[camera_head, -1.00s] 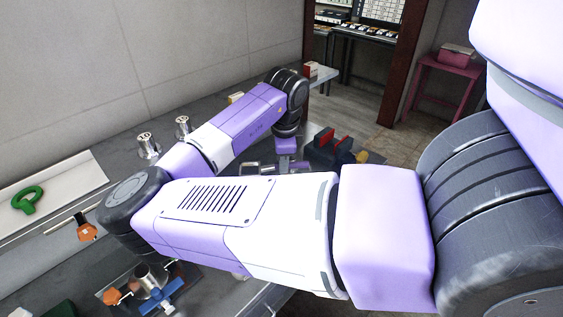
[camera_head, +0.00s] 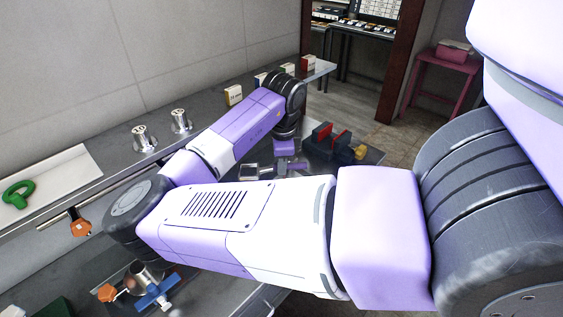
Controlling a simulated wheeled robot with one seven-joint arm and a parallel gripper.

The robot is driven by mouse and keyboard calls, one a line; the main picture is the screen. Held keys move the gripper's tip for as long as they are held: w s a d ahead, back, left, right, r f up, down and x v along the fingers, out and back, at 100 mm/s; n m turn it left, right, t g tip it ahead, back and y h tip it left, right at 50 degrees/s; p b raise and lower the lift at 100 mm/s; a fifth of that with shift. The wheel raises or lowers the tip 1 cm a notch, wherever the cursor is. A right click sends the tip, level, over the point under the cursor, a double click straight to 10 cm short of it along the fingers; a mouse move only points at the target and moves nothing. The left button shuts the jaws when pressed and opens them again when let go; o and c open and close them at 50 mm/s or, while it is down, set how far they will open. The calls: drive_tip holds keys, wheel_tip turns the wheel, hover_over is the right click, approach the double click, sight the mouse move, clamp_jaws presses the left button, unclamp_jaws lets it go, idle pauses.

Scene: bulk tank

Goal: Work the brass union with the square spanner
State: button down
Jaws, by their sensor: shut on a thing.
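My gripper (camera_head: 288,163) is at the end of my arm, low over the bench, partly hidden by my forearm. It is shut on a grey metal tool that seems to be the square spanner (camera_head: 249,172), whose blocky end shows just left of it. The fingertips are too small to make out. A yellow brass-coloured piece (camera_head: 361,153), possibly the brass union, shows at the right end of a dark vise with red jaws (camera_head: 324,139), to the right of my gripper and apart from it. I cannot tell whether the tool touches anything.
An orange-handled pipe (camera_head: 80,228) and a blue-handled valve (camera_head: 156,293) are near the front left.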

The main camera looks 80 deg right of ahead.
wheel_tip(320, 180, down, 7)
drive_tip(key=b, duration=0.4)
idle(0.9)
drive_tip(key=shift+a, duration=0.1)
idle(0.4)
